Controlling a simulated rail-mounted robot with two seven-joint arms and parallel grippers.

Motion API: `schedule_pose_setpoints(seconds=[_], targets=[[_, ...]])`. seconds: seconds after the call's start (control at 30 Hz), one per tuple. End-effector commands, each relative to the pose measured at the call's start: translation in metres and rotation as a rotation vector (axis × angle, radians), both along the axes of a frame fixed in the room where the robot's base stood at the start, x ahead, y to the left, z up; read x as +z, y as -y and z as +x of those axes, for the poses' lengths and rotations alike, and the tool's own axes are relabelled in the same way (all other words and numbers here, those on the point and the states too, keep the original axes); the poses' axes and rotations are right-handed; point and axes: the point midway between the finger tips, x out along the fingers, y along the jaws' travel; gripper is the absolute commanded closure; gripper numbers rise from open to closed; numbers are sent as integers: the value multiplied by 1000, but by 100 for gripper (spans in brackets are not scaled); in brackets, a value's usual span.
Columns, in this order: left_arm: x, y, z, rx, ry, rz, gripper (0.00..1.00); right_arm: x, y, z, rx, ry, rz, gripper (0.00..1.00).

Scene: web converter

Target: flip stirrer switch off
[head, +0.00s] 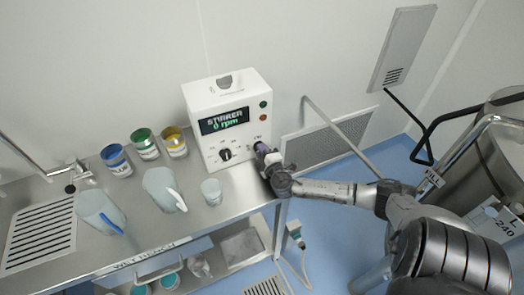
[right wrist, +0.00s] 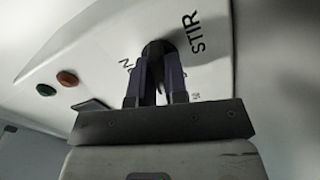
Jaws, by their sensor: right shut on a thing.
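The stirrer control box (head: 228,118) stands on the steel bench against the wall, and its display reads "STIRRER 0 rpm". My right gripper (head: 264,152) is at the lower right of the box's front panel. In the right wrist view its two dark fingers (right wrist: 158,80) are shut on the black stirrer switch (right wrist: 157,50), beside the "STIR" lettering. The fingers and the gripper body hide much of the switch and part of its label, so its exact position cannot be read. My left gripper does not show in either view.
A black knob (head: 225,155) sits left of the switch. Green and red buttons (head: 263,104) are above it. Blue, green and yellow-labelled tins (head: 145,144), jugs (head: 163,188) and a beaker (head: 211,191) stand on the bench. A metal rail (head: 335,130) is at right.

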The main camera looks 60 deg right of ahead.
Motion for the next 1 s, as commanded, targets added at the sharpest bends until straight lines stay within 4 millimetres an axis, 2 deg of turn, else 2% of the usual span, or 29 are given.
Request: schedule_pose_setpoints(seconds=[0.17,0.43,0.8,0.83,1.0], targets=[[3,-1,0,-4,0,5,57,1,0,0,-1,-21,-28,100],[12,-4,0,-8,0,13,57,1,0,0,-1,-138,-200,100],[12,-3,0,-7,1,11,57,0,0,0,0,-157,-228,100],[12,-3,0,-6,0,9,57,0,1,0,0,-157,-228,83],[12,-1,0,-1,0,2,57,0,0,0,0,-156,-227,67]])
